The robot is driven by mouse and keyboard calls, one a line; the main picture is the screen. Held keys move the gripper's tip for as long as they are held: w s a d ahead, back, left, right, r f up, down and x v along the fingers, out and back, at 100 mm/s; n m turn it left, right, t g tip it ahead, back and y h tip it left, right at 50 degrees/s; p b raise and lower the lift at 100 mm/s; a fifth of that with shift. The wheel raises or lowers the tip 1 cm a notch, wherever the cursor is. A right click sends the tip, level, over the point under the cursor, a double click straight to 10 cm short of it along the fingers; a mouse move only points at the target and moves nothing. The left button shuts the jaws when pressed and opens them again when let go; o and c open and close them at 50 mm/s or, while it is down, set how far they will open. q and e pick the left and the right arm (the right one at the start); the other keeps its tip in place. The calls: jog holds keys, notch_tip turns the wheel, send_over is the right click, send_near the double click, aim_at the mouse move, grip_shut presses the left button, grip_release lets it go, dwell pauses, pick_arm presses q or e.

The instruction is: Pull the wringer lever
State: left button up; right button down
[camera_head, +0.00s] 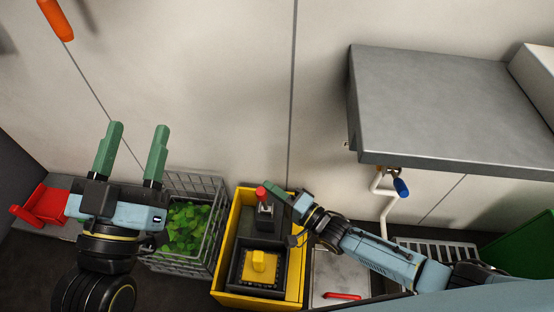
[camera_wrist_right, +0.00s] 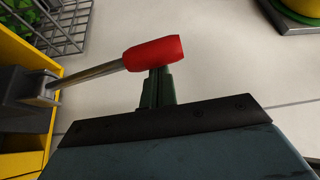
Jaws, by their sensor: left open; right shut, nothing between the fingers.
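The wringer is a dark unit (camera_head: 267,212) on a yellow bucket (camera_head: 217,282), with a yellow block (camera_head: 259,262) in its dark basket. Its lever ends in a red grip (camera_head: 262,193), and the wrist view shows the red grip (camera_wrist_right: 153,53) on a metal rod (camera_wrist_right: 88,74). My right gripper (camera_head: 273,193) is shut and empty beside the grip. In the wrist view its green fingers (camera_wrist_right: 157,90) reach up to the grip; I cannot tell if they touch. My left gripper (camera_head: 138,133) is open and empty, raised left of the bucket, pointing up in the picture.
A wire basket (camera_head: 183,262) of green leaves stands left of the bucket. A red object (camera_head: 42,205) is at the far left. A grey counter (camera_head: 440,105) with a pipe and blue-handled valve (camera_head: 401,187) juts out at right.

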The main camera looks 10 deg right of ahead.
pick_arm(q)
jog(key=shift+w+a+f+g, duration=0.1)
jog(key=shift+w+f+g, duration=0.1)
jog(key=shift+f+g, duration=0.25)
jog(key=shift+w+f+g, duration=0.2)
jog(key=shift+f+g, duration=0.05)
jog(key=shift+f, duration=0.25)
pick_arm(e)
jog(key=shift+s+a+f, duration=0.2)
jog(key=shift+s, duration=0.35)
jog(key=shift+s+a+f, duration=0.15)
jog(key=shift+s+a, duration=0.05)
jog(key=shift+s, duration=0.35)
jog(key=shift+s+f, duration=0.1)
pick_arm(q)
jog(key=s+a+f+g+y+p, duration=0.2)
jog(key=f+g, duration=0.6)
jog(key=f, duration=0.4)
jog(key=shift+a+y+p, duration=0.5)
jog(key=shift+y+p, duration=0.2)
jog(key=shift+p, duration=0.05)
pick_arm(e)
jog(key=r+v, duration=0.1)
jog(key=v, duration=1.2)
jog(key=shift+w+d+f, duration=0.25)
jog(key=shift+d+f, duration=0.05)
jog(key=shift+d, duration=0.05)
